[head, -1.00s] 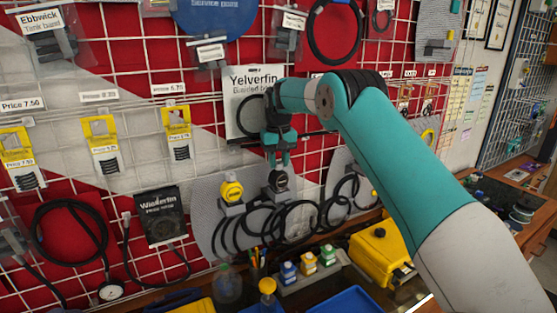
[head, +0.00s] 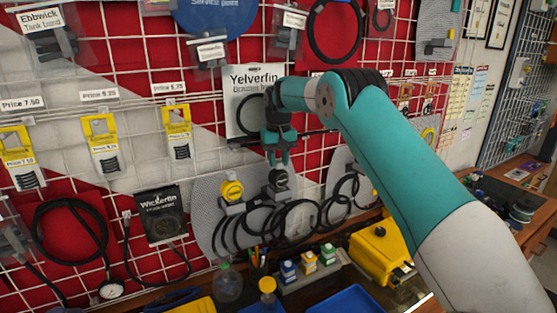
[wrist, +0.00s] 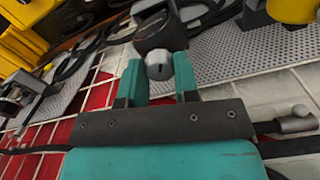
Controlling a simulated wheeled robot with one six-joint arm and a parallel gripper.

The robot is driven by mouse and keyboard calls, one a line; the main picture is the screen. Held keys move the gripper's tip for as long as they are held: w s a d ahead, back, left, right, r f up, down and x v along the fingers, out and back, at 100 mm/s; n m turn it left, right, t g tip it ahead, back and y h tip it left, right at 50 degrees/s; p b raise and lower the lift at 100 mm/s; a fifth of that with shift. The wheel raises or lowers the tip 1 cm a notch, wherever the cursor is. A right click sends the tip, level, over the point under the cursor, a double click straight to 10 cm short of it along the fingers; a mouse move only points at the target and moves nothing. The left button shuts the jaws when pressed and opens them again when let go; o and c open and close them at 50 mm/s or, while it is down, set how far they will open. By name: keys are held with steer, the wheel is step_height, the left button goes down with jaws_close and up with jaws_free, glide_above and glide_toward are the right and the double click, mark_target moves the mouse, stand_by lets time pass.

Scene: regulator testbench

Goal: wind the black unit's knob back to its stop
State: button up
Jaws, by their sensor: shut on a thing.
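The black unit (head: 278,185) is mounted on a grey perforated panel, to the right of a similar yellow unit (head: 231,190). In the wrist view the black unit (wrist: 160,32) is at the top centre, with its small grey knob (wrist: 158,65) facing me. My gripper (head: 278,160) has come down to the black unit from above. In the wrist view its teal fingers (wrist: 158,75) stand on either side of the knob and are shut on it. The fingers hide the knob in the head view. A dark mark shows on the knob's face.
Black hoses (head: 290,220) loop below the units. Small blue, green and yellow bottles (head: 308,262) stand on the bench below, with a yellow case (head: 380,250) to their right. A hanging Yelverfin pack (head: 245,100) is close behind my wrist.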

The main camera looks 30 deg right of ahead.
steer(key=o, duration=0.9)
steer(key=shift+o, duration=0.2)
steer(key=shift+r, duration=0.1)
